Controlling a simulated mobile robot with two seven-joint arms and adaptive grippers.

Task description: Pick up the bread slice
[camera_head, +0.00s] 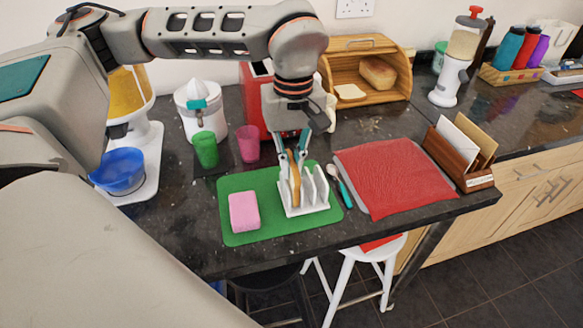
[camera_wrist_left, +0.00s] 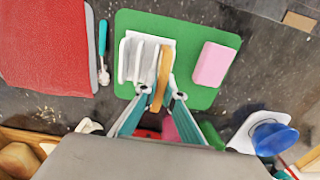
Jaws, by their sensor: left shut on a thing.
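A brown-edged bread slice (camera_head: 295,188) stands upright in the leftmost part of a white toast rack (camera_head: 308,210), which sits on a green mat (camera_head: 270,231). My left gripper (camera_head: 291,158) points down from above and is shut on the top of this slice. In the left wrist view, its fingertips (camera_wrist_left: 165,96) lie on either side of the bread slice (camera_wrist_left: 161,82), whose lower part is beside the white rack (camera_wrist_left: 136,60). The other rack slots look empty. My right gripper is not in view.
A pink sponge (camera_head: 244,211) lies on the mat to the left. A teal-handled spoon (camera_head: 344,190) and a red cloth (camera_head: 395,175) lie to the right. Green (camera_head: 205,150) and pink (camera_head: 248,145) cups stand behind. A wooden bread bin (camera_head: 345,60) holds a loaf (camera_head: 377,72).

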